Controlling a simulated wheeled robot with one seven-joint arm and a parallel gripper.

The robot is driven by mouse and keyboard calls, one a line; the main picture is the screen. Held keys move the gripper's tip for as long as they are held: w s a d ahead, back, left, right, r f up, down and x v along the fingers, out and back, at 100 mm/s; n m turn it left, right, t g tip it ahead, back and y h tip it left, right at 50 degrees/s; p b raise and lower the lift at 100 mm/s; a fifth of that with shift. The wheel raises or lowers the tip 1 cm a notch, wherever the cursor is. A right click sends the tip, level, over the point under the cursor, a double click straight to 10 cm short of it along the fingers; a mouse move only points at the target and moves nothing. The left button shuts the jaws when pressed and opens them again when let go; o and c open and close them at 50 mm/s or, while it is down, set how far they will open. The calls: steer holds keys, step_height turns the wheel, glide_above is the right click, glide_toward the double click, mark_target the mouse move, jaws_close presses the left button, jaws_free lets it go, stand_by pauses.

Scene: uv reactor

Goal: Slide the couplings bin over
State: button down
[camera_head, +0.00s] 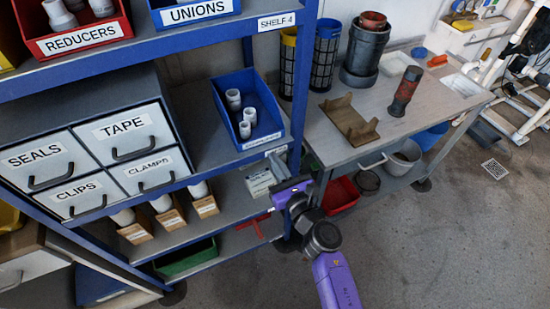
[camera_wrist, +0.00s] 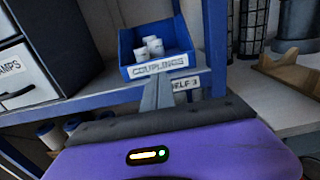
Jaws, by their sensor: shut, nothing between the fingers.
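The couplings bin (camera_head: 221,95) is a blue open bin with several white fittings (camera_head: 245,129) in it. It stands on the middle shelf (camera_head: 203,145), near the right end and to the right of the drawer cabinet. In the wrist view the bin (camera_wrist: 127,50) shows its front label "COUPLINGS" ahead of my fingers. My gripper (camera_head: 273,167) is shut and empty, in front of and below the bin's front edge in the head view. In the wrist view the gripper's fingertips (camera_wrist: 158,83) overlap the picture just under the label; I cannot tell whether they touch the bin.
A drawer cabinet (camera_head: 130,135) stands left of the bin, with bare shelf between. The blue rack post (camera_wrist: 216,45) rises to the right. Beyond it is a workbench (camera_head: 350,150) with a brown cradle (camera_head: 348,120). Wooden boxes (camera_head: 171,219) sit on the shelf below.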

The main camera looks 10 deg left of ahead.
steer(key=v, duration=0.8)
steer(key=shift+s+d, duration=0.2)
steer(key=shift+s, duration=0.1)
step_height(320, 180, up, 5)
steer(key=s+d+m+t, duration=0.2)
steer(key=d+m, duration=0.1)
steer(key=m, duration=0.8)
steer(key=s+d+r+m+h, duration=0.1)
steer(key=s+d+m+h, duration=0.2)
steer(key=s+d+m, duration=0.3)
steer(key=s+d+r+m+g+h, duration=0.1)
steer(key=s+d+m, duration=0.6)
steer(key=s+m, duration=0.8)
steer(key=s+d+r+m+g+h, duration=0.1)
steer(key=s+d+r+m+h, duration=0.1)
steer(key=s+d+m+h, duration=0.4)
steer(key=s+m, duration=0.4)
steer(key=s, duration=0.3)
steer(key=shift+d+r+m, duration=0.35)
steer(key=shift+r+m, duration=0.05)
